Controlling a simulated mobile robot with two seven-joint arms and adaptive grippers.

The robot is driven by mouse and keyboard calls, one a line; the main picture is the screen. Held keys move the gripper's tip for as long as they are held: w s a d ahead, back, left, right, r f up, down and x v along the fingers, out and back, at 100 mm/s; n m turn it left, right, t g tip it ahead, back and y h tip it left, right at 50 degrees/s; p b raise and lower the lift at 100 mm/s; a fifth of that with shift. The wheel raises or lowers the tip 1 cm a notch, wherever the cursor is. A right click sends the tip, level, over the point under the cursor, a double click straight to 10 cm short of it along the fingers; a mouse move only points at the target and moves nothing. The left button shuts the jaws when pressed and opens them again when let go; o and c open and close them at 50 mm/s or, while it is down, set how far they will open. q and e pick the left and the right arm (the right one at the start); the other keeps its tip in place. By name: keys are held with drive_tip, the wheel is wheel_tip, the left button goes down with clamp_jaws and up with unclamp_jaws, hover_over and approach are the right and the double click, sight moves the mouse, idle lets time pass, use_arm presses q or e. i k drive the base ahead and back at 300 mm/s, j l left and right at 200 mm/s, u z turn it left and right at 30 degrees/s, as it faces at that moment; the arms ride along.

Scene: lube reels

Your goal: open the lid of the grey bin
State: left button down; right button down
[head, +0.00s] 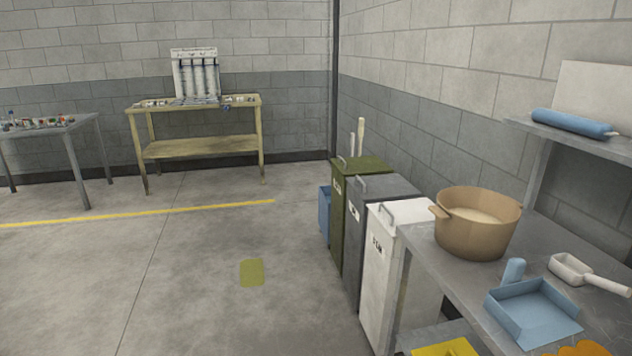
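The grey bin (357,250) stands against the right wall, between a green bin (338,222) and a white bin (381,300). Its flat grey lid (388,188) looks shut, with a small handle (359,184) at the lid's left edge. The lower part of the grey bin is partly hidden by the white bin. Neither of my grippers shows in the head view.
A metal bench (455,285) at the right holds a tan pot (478,232), a blue dustpan (530,311) and a white scoop (580,271). A blue container (324,212) stands beyond the green bin.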

sight(373, 187)
drive_tip(key=i+j+z, duration=0.1)
drive_tip(key=i+z, duration=0.15)
drive_tip(key=i, duration=0.15)
drive_tip(key=i+j+z, duration=0.25)
drive_tip(key=i, duration=0.15)
drive_tip(key=i+j+z, duration=0.2)
drive_tip(key=i, duration=0.2)
drive_tip(key=l, duration=0.1)
